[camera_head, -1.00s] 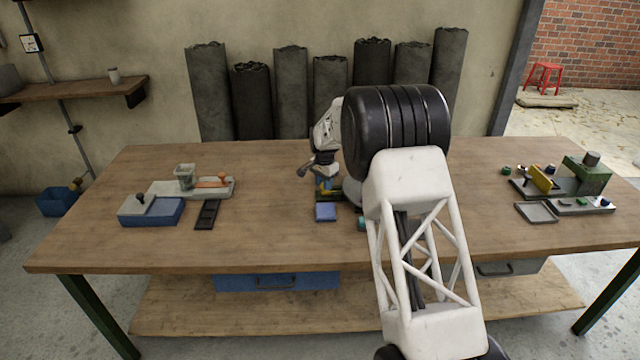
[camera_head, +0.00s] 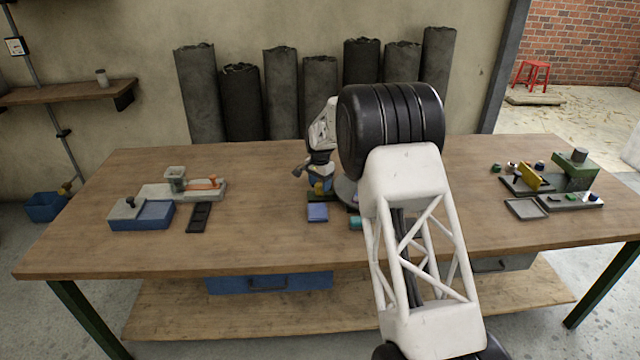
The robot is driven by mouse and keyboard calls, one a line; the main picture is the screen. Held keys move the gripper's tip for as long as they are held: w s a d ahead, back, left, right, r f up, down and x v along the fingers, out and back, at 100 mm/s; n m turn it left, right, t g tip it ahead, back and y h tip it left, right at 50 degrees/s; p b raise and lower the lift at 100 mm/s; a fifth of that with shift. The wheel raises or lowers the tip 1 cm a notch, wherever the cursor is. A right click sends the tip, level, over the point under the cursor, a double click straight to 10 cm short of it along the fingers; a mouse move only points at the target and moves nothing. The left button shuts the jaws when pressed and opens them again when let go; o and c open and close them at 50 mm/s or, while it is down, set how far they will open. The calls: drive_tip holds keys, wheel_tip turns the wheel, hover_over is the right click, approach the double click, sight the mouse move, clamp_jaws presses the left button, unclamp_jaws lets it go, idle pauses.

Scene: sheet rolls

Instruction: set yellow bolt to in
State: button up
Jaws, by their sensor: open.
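A small yellow part (camera_head: 320,187), which may be the yellow bolt, shows just below my gripper at the middle of the bench. It is partly hidden, and I cannot tell its position in its fixture. My gripper (camera_head: 312,177) is open above or beside this part; its fingertips are small and I cannot tell whether they touch it. A blue square block (camera_head: 317,212) sits in front of the part. My own arm covers much of the area to the right of it.
A blue and grey fixture (camera_head: 140,215) with a dark tray (camera_head: 199,217) stands at the left of the wooden bench (camera_head: 260,245). At the right are a green fixture (camera_head: 575,170), a yellow plate (camera_head: 530,177) and a grey tray (camera_head: 527,209). Dark rolls (camera_head: 320,95) stand behind.

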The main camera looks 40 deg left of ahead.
sight(320, 184)
drive_tip(key=shift+r, duration=3.9)
